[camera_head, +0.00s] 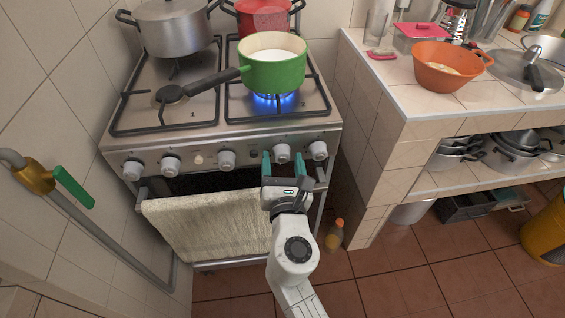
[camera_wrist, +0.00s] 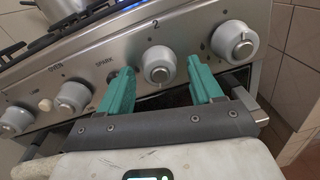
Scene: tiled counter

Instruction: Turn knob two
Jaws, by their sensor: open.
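Knob two (camera_wrist: 158,65), a grey-white round knob with the label "2" above it, is on the stove's front panel. In the head view, knob two (camera_head: 282,153) is second from the right in the row. My gripper (camera_head: 283,157) is open in front of it, with its green fingers apart. In the wrist view, the fingers of my gripper (camera_wrist: 162,70) are to the left and right of knob two, with gaps on both sides. Contact with the knob does not show, and the depth of the fingertips around it is hard to tell.
Neighbouring knobs (camera_head: 318,150) (camera_wrist: 234,41) sit along the panel (camera_head: 240,137). A towel (camera_head: 205,225) hangs on the oven handle below. A green pot (camera_head: 273,72) stands over a blue flame (camera_head: 273,102). A tiled counter (camera_head: 375,130) is close on the right. A bottle (camera_head: 334,236) stands on the floor.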

